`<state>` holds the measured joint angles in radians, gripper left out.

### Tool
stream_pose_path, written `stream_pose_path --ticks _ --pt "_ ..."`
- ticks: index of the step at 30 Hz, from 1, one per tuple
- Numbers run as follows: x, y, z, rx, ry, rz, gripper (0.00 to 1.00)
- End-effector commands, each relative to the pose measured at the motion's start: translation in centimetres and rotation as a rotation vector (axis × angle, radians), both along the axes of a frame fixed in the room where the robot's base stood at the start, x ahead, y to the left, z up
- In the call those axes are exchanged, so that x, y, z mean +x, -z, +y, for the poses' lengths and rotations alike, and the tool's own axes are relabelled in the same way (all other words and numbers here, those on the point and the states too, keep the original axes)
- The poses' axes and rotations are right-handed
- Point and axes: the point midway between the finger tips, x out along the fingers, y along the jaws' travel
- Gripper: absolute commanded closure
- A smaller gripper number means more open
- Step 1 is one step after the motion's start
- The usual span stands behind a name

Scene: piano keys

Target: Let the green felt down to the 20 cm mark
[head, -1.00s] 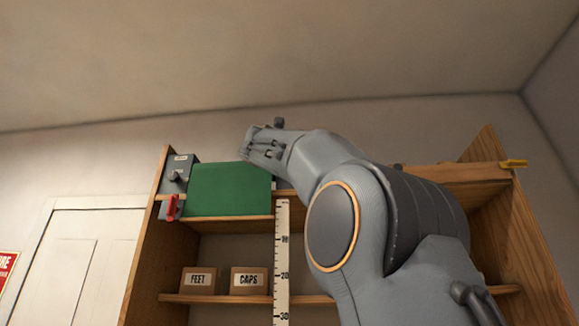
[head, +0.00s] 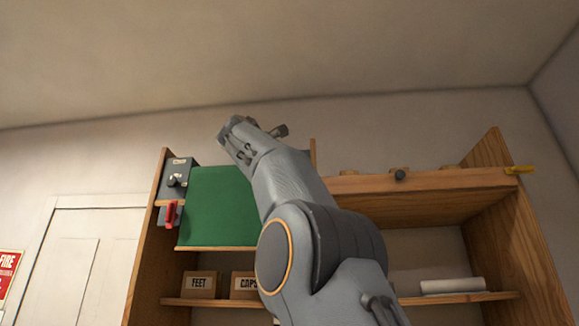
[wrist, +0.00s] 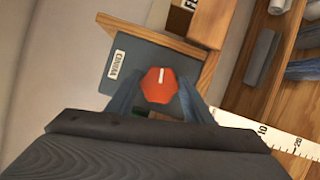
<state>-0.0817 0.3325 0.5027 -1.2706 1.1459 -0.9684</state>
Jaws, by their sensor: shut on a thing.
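The green felt (head: 217,205) hangs flat at the left of the wooden unit, its wooden bottom bar a little above the box row. In the wrist view a red hexagonal knob (wrist: 159,84) with a white line sits between the fingers of my gripper (wrist: 160,96), shut on it. The knob is by a dark labelled plate (wrist: 120,80); the head view does not show it. The scale (wrist: 280,138) shows 10 and 20 in the wrist view; my arm covers it in the head view. The felt's edge cannot be read against it.
A grey plate with a small knob (head: 176,181) and a red lever (head: 171,214) are left of the felt. Boxes marked FEET (head: 200,285) and CAPS (head: 243,285) stand on the shelf below. A yellow piece (head: 520,170) juts out at the right.

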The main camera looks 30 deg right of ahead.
Motion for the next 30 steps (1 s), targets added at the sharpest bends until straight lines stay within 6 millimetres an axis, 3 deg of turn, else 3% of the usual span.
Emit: stream_pose_path --ticks 12,30 --pt "0.06 0.05 -0.02 0.105 0.001 -0.07 0.76" --pt "0.02 0.07 -0.04 0.123 0.001 -0.082 0.76"
